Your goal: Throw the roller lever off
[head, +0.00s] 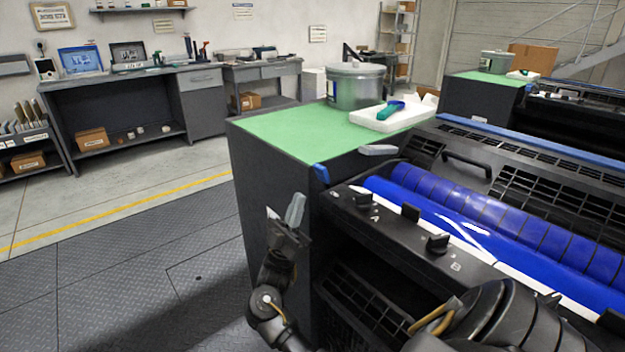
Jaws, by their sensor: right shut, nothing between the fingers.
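A dark front panel (390,222) of the ink unit carries black knobs: one near a letter A (364,200), one near a letter B (438,243), and a black block (410,212) between them. A pale grey handle-like piece (378,150) lies at the top near the unit's left end; I cannot tell whether it is the roller lever. My right gripper (295,208) is shut and empty, pointing up beside the green-topped cabinet, left of and apart from the panel. My left gripper is out of view.
Blue rollers (510,215) run along the unit behind the panel. The green cabinet top (290,132) holds a grey tub (355,88) and a white tray (372,122) with a green-and-blue tool (391,110). A black grab handle (467,162) sits on the slotted cover. Floor at left is clear.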

